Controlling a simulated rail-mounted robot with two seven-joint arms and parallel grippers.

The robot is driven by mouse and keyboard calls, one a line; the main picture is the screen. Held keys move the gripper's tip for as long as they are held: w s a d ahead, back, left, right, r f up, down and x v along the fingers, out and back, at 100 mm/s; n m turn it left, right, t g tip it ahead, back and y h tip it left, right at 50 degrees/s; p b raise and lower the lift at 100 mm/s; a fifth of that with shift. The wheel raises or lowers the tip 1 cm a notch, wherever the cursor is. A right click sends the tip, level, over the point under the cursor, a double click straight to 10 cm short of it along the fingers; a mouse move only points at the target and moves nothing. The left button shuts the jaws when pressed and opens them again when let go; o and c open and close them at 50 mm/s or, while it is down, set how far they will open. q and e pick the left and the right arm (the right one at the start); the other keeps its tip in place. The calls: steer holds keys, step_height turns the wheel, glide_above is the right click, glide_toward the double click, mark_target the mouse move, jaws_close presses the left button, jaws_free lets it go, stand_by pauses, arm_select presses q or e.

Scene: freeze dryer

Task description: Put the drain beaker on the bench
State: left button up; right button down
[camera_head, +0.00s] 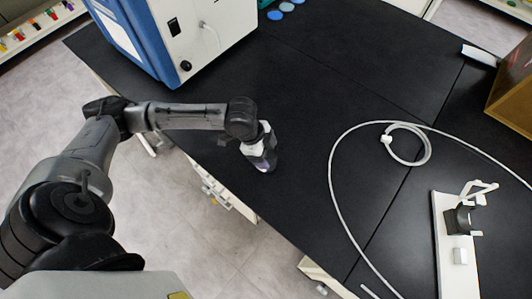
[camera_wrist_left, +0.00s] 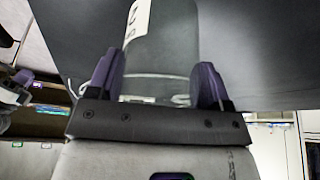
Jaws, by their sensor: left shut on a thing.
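The drain beaker (camera_wrist_left: 162,45) is a clear vessel with a white label bearing dark print, seen in the left wrist view. My left gripper (camera_wrist_left: 158,85) is shut on it, with one purple finger at each side. In the head view my left gripper (camera_head: 264,164) is over the black bench (camera_head: 310,95), close to its front left edge, and the beaker is hardly visible there. I cannot tell whether the beaker's base touches the bench top. My right gripper is not in view.
A blue and white machine (camera_head: 190,35) stands on the bench at the back left. A white tube (camera_head: 331,175) lies coiled to the right, beside a white stand (camera_head: 450,240) with a black clamp. A brown box (camera_head: 512,90) is at the far right. The bench middle is clear.

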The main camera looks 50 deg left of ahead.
arm_select(q)
steer(key=shift+f, duration=0.5)
steer(key=o, duration=0.9)
steer(key=shift+o, duration=0.2)
steer(key=shift+o, duration=0.2)
steer(key=p+v, duration=0.3)
steer(key=v, duration=0.9)
